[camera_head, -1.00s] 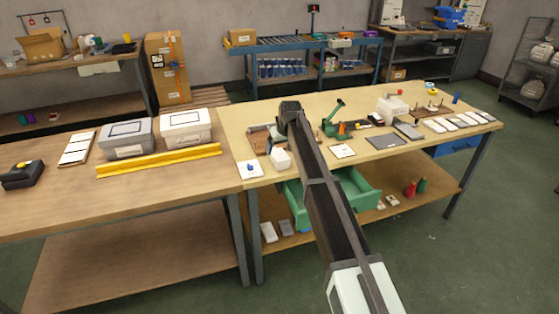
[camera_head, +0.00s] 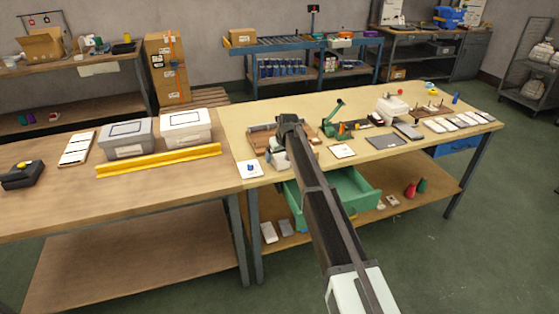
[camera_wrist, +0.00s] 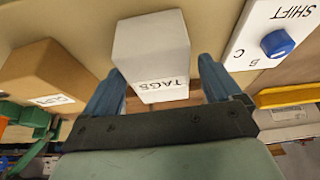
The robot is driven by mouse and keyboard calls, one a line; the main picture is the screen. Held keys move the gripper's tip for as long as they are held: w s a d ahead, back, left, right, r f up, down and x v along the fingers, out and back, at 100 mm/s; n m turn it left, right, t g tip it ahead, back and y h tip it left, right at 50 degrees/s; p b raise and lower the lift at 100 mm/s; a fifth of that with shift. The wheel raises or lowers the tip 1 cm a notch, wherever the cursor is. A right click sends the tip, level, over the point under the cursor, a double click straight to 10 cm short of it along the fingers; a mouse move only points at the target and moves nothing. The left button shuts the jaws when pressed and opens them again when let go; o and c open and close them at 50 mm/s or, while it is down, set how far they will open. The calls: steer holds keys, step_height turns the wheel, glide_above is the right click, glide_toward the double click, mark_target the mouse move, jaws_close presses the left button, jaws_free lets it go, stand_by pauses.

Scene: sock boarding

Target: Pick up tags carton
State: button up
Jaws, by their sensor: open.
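My gripper (camera_wrist: 160,72) is open, with one blue finger on each side of the carton's near part. Gaps show between the fingers and the carton, so it does not look gripped. In the head view, my arm and wrist (camera_head: 290,125) are over the left end of the light wooden bench (camera_head: 300,108) and largely hide the carton.
A brown carton (camera_wrist: 55,75) with a white label stands left of the tags carton in the wrist view. A white SHIFT card (camera_wrist: 245,45) with a blue knob (camera_wrist: 277,43) lies to the right.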

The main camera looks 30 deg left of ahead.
steer(key=shift+f, duration=0.25)
stand_by(0.5)
steer(key=shift+c, duration=0.2)
steer(key=c, duration=1.1)
